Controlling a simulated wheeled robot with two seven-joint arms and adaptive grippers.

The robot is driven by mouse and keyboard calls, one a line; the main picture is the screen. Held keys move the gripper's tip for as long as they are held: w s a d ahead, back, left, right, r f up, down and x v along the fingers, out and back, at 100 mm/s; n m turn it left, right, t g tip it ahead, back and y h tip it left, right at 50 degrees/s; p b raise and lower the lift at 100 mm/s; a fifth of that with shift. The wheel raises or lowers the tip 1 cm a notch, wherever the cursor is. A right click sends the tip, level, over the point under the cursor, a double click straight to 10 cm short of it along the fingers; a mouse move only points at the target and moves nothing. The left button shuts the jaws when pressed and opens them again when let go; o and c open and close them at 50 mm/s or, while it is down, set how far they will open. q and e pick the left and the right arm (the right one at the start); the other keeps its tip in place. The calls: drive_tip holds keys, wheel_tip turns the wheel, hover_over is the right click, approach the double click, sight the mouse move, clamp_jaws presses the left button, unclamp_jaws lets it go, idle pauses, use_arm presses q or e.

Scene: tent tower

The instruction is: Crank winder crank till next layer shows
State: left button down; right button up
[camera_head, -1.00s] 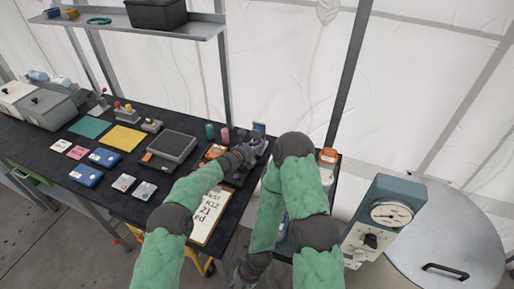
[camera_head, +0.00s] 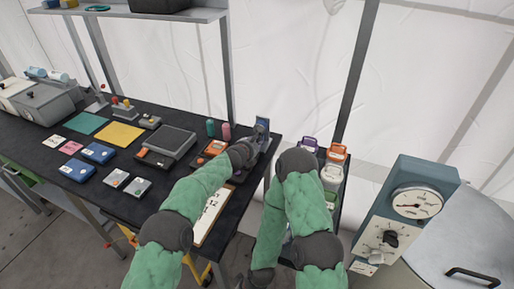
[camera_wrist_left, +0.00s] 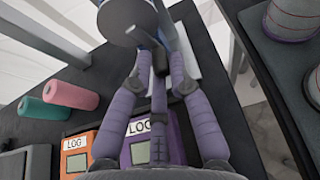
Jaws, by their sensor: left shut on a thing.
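The winder (camera_head: 263,126) stands at the right end of the black workbench, with a blue-grey disc (camera_wrist_left: 124,20) at the top of the left wrist view. A thin rod-like crank (camera_wrist_left: 145,36) runs in front of the disc, down to my fingers. My left gripper (camera_head: 252,147) is at the winder, and in the left wrist view its purple-grey fingers (camera_wrist_left: 158,75) are shut around the crank end. The fingers hide most of the grip. I cannot read the layer on the winder. My right arm bends down at the bottom edge; its dark hand (camera_head: 262,278) is mostly cut off.
Orange (camera_wrist_left: 76,155) and purple LOG boxes (camera_wrist_left: 150,145) sit beside the winder, near green (camera_wrist_left: 40,109) and pink cylinders (camera_wrist_left: 70,96). A white sign board (camera_head: 209,215) lies on the bench front. A gauge panel (camera_head: 405,212) and a drum lid (camera_head: 475,230) stand at right.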

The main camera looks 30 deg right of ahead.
use_arm(q)
drive_tip(key=shift+s+f, duration=0.1)
drive_tip(key=shift+f, duration=0.4)
drive_tip(key=c, duration=1.2)
unclamp_jaws()
drive_tip(key=shift+c, duration=0.2)
drive_tip(key=shift+o, duration=0.2)
drive_tip(key=shift+r, duration=0.1)
drive_tip(key=shift+a, duration=0.1)
drive_tip(key=shift+s+a+r, duration=0.2)
drive_tip(key=shift+a+r, duration=0.25)
drive_tip(key=shift+v, duration=1.6)
drive_tip(key=shift+s+d+v, duration=0.1)
drive_tip(key=shift+v, duration=1.8)
drive_tip(key=shift+s+d+v, duration=0.1)
drive_tip(key=shift+s+v, duration=0.05)
drive_tip(key=shift+v, duration=1.75)
